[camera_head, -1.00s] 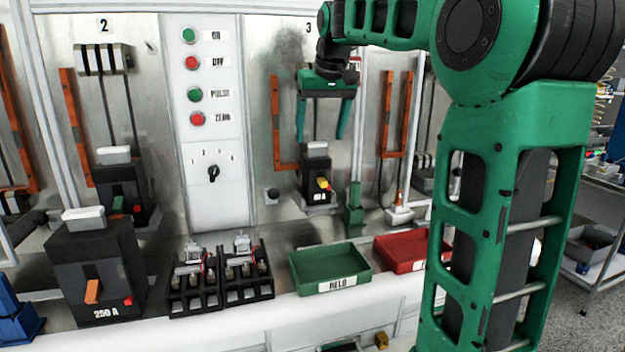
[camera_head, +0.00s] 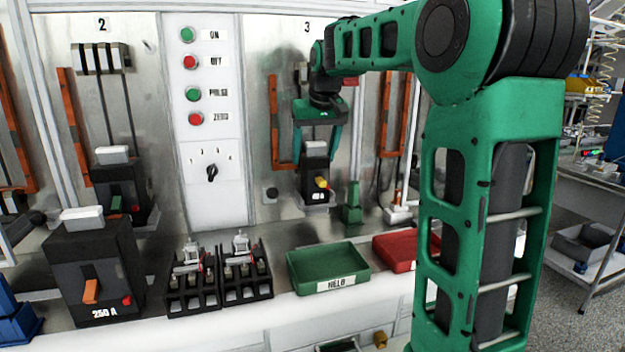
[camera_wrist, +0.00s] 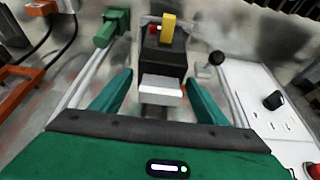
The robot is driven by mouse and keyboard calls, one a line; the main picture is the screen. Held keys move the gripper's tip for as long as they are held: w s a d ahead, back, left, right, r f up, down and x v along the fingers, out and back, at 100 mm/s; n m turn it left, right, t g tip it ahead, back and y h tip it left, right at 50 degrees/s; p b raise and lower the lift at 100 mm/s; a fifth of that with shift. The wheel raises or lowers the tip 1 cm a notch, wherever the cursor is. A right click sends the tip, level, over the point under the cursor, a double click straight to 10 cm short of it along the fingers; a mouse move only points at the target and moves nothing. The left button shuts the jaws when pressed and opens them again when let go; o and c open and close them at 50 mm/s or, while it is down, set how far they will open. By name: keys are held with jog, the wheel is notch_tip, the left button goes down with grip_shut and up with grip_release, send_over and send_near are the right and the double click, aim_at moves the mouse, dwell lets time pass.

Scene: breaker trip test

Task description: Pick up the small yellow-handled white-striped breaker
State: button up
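The small breaker (camera_head: 313,181) has a dark body, a yellow handle (camera_head: 321,182) and a pale block on top. It sits upright at the panel marked 3. A white stripe cannot be made out. My gripper (camera_head: 315,158) is above it, pointing down, with a finger on each side of its upper part. In the wrist view the breaker (camera_wrist: 163,58) lies between the spread fingers of my gripper (camera_wrist: 159,80), its pale block (camera_wrist: 160,89) nearest me. Gaps show beside the block, so the fingers appear not to touch it.
A green HELD tray (camera_head: 328,267) and a red tray (camera_head: 393,250) stand on the bench in front. A green post (camera_head: 352,205) and a dark round knob (camera_head: 271,193) flank the breaker. A large 250 A breaker (camera_head: 95,270) and black racks (camera_head: 245,286) stand left.

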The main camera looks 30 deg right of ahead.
jog(key=c, duration=1.5)
grip_shut()
jog(key=shift+r, duration=0.15)
